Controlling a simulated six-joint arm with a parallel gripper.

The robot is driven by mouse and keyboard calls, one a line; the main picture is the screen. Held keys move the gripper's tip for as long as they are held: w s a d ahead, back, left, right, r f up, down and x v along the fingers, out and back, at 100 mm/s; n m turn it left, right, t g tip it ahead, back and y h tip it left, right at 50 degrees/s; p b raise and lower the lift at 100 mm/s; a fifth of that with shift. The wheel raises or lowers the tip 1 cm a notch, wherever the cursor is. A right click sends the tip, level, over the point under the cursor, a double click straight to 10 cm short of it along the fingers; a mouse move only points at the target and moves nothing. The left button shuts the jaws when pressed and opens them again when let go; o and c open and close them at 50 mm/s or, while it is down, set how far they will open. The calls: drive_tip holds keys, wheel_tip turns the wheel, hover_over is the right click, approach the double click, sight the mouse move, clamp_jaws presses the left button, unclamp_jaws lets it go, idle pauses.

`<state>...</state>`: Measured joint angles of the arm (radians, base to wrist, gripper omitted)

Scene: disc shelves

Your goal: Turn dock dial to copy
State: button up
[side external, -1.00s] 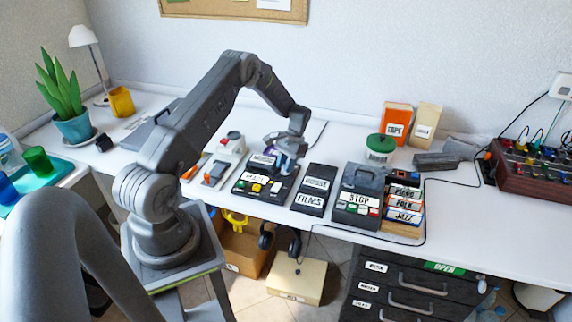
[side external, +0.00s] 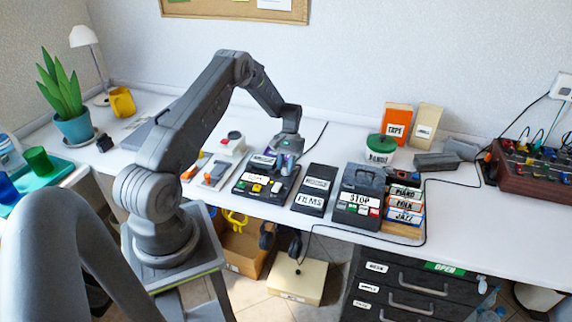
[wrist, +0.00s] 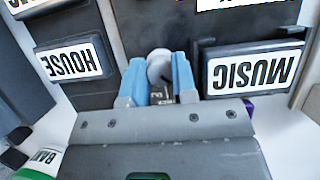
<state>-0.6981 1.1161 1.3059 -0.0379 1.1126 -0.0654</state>
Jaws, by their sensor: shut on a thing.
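The dock (side external: 243,190) is a black unit on the white table in the side view, with yellow, white and green buttons and label plates. My gripper (side external: 286,165) is lowered over its back right part. In the wrist view, my gripper (wrist: 160,88) has its two blue fingers on either side of a pale round dial knob (wrist: 158,66) and is shut on it. A white MUSIC label (wrist: 253,70) is right of the fingers, upside down in this view. The dial's markings and pointer are hidden or too small to read.
A black case (side external: 315,188) labelled FILMS stands right of the dock, with a strip of table between. A STOP unit (side external: 361,181) is farther right. A green-lidded jar (side external: 381,149) stands at the back.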

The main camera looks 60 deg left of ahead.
drive_tip(key=shift+w+r, duration=0.1)
drive_tip(key=shift+r, duration=0.05)
drive_tip(key=o, duration=0.6)
drive_tip(key=shift+o, duration=0.2)
drive_tip(key=v, duration=1.3)
drive_tip(key=shift+r, duration=0.35)
drive_tip(key=shift+a, duration=0.15)
